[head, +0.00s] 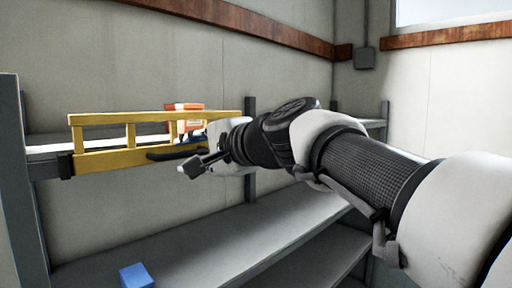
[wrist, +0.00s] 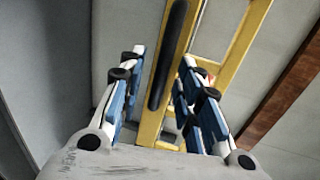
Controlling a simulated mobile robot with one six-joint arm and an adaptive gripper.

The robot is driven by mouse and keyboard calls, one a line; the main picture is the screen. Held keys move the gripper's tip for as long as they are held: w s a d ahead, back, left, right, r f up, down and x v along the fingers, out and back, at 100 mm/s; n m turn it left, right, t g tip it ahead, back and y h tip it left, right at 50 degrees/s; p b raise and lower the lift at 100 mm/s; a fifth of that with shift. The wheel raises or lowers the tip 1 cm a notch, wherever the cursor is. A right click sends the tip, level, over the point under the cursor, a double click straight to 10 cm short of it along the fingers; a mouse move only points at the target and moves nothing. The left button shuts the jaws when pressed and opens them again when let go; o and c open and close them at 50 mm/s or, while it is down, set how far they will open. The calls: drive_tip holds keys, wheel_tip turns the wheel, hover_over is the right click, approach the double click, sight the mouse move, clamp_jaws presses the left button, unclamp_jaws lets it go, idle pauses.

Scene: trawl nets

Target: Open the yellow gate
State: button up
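The yellow gate (head: 105,160) is a barred frame across the front of the upper shelf at the left in the head view. It appears to lie along the shelf front; its right end is partly hidden by my arm. Its black bar handle (head: 172,153) is on the lower rail. In the wrist view the gate (wrist: 240,50) runs up the picture, with the handle (wrist: 168,55) between the lines of my fingers. My gripper (wrist: 163,58) is open, one finger on each side of the handle, with gaps showing. Contact cannot be told.
An orange box (head: 184,106) stands on the upper shelf (head: 45,149) behind the gate. A blue block (head: 136,276) sits on the lower shelf (head: 215,235), which is otherwise largely bare. Grey posts (head: 22,190) frame the rack, and a wall stands close behind.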

drive_tip(key=shift+w+a+f, duration=0.1)
drive_tip(key=shift+w+a, duration=0.2)
drive_tip(key=shift+a, duration=0.1)
clamp_jaws()
idle(0.6)
